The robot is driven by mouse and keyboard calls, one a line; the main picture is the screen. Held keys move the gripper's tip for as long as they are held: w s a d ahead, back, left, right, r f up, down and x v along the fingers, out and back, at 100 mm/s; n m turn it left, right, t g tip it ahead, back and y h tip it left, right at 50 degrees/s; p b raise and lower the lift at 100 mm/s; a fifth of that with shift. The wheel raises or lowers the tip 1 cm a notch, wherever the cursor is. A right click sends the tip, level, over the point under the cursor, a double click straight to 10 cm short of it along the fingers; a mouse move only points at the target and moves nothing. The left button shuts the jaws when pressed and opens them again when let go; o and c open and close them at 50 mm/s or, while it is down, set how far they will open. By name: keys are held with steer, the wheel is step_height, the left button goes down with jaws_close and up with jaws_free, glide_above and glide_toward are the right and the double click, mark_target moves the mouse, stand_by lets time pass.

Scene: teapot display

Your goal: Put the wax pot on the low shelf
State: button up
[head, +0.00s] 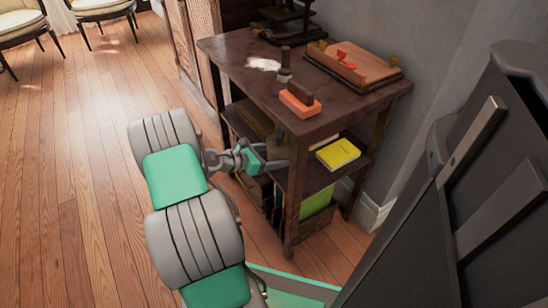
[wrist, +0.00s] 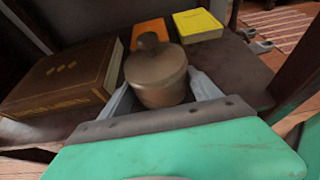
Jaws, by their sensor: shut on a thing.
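The wax pot (wrist: 158,75) is a dull brown-bronze round pot with a knobbed lid, upright between my fingers in the wrist view. My gripper (wrist: 160,97) is shut on its sides. In the head view my gripper (head: 264,160) reaches in under the tabletop from the left, and the pot (head: 277,148) is partly hidden by the table leg and gripper. The low shelf (head: 314,180) is the dark wooden board under the tabletop; it also shows in the wrist view (wrist: 242,68). The pot is over this shelf; I cannot tell whether its base touches.
On the shelf are a thick brown book (wrist: 62,78) left of the pot, an orange book (wrist: 150,30) behind and a yellow book (wrist: 198,25) behind right. Bare shelf lies right of the pot. A front table leg (head: 292,205) stands close to my gripper.

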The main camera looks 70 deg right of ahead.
steer(key=shift+f, duration=0.1)
steer(key=o, duration=1.9)
steer(key=shift+o, duration=0.2)
